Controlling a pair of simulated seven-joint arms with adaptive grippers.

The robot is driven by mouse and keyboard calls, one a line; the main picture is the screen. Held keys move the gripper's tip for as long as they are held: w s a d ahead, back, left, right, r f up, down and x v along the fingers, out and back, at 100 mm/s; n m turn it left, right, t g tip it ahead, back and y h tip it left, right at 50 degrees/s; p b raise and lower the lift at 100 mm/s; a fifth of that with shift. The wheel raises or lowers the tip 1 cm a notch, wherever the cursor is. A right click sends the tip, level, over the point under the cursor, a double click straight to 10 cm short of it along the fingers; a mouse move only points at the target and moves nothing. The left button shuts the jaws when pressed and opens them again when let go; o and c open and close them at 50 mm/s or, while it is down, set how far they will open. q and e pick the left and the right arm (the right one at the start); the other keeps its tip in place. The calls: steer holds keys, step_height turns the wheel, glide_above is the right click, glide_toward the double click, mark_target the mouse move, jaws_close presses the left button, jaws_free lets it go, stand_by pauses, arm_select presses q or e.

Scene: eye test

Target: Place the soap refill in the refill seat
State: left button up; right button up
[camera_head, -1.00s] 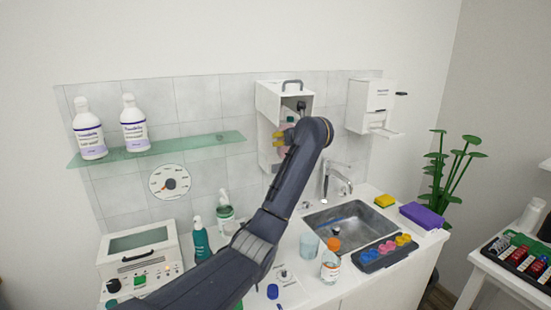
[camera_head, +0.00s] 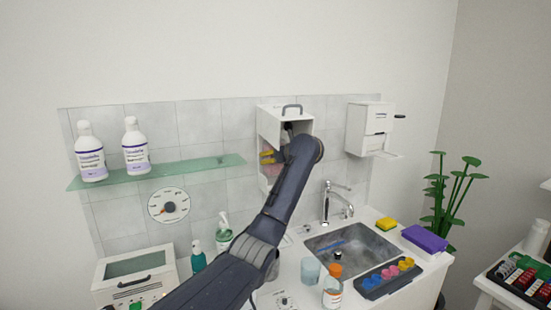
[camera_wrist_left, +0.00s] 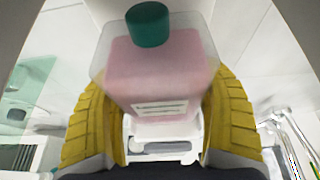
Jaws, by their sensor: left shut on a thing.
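The soap refill (camera_wrist_left: 158,75) is a translucent bottle of pink liquid with a dark green cap and a white label. My left gripper (camera_wrist_left: 160,118) is shut on it, with a yellow ribbed finger on each side. In the head view the yellow fingers and a little pink of the refill (camera_head: 272,171) show at the open white wall dispenser (camera_head: 270,124). My arm hides much of the refill and the dispenser's inside. The refill seat cannot be made out, and I cannot tell whether the refill touches it. My right gripper is not in view.
A glass shelf (camera_head: 200,166) with two white bottles is left of the dispenser. A second white dispenser (camera_head: 371,128) hangs to the right. Below are a sink (camera_head: 350,252) with tap (camera_head: 337,200), a clear cup (camera_head: 310,270) and an orange-capped bottle (camera_head: 333,285).

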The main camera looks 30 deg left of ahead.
arm_select(q)
steer(key=shift+f, duration=1.3)
steer(key=shift+f, duration=0.15)
steer(key=o, duration=1.3)
steer(key=shift+c, duration=0.2)
steer(key=shift+d+r, duration=0.1)
steer(key=shift+r, duration=0.1)
steer(key=v, duration=1.2)
steer(key=shift+f, duration=0.1)
